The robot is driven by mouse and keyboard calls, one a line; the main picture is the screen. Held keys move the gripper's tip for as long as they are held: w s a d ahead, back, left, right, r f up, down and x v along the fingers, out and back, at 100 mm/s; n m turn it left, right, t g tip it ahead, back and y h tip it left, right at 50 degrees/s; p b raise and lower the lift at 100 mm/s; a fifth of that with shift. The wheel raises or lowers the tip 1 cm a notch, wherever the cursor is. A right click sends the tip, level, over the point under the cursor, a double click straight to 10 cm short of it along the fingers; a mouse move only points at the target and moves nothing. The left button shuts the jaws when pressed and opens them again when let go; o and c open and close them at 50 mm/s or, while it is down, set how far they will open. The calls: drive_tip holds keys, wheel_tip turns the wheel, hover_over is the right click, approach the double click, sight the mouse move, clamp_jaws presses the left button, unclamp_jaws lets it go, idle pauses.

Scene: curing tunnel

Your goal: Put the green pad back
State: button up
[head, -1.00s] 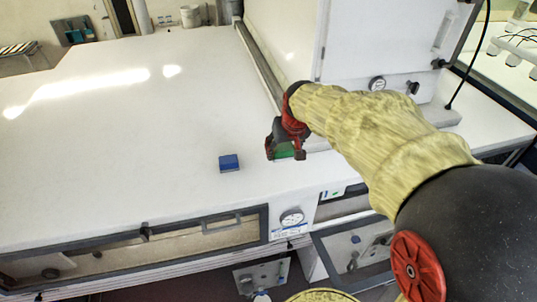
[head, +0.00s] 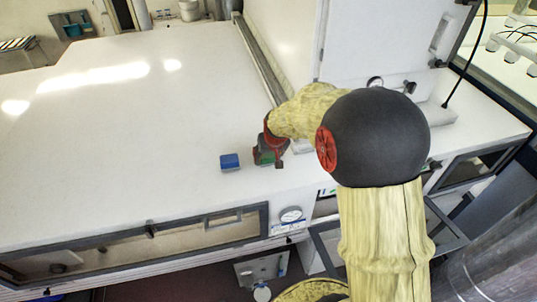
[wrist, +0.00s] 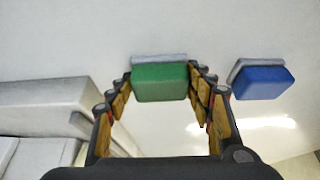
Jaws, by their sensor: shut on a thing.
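The green pad (wrist: 160,83) is a green block with a grey layer along one side. My gripper (head: 268,160) is shut on it, with a finger on each side in the wrist view (wrist: 160,85). In the head view the green pad (head: 264,157) shows only in part between the red and dark fingers, over the white top near its front edge. Whether the pad touches the surface I cannot tell. A blue pad (head: 229,161) lies on the white top just left of my gripper; it also shows at the right in the wrist view (wrist: 263,79).
The white top (head: 130,140) is wide and clear to the left. A metal rail (head: 257,62) and a tall white housing (head: 285,40) stand behind my gripper.

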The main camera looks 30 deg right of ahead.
drive_tip(key=shift+f, duration=0.15)
drive_tip(key=o, duration=1.3)
drive_tip(key=shift+r, duration=0.5)
drive_tip(key=b+v, duration=0.3)
drive_tip(key=v, duration=0.8)
drive_tip(key=s+a+r+n, duration=0.1)
drive_tip(key=s+a+r, duration=0.5)
drive_tip(key=s+a, duration=0.45)
drive_tip(key=s, duration=0.2)
drive_tip(key=s+a+n+y, duration=0.1)
drive_tip(key=s+a, duration=0.1)
drive_tip(key=s, duration=0.3)
drive_tip(key=s+a+n, duration=0.1)
drive_tip(key=s+a, duration=0.1)
drive_tip(key=s, duration=0.3)
drive_tip(key=shift+s+a+t, duration=0.2)
drive_tip(key=shift+a+t, duration=0.1)
drive_tip(key=shift+t, duration=0.1)
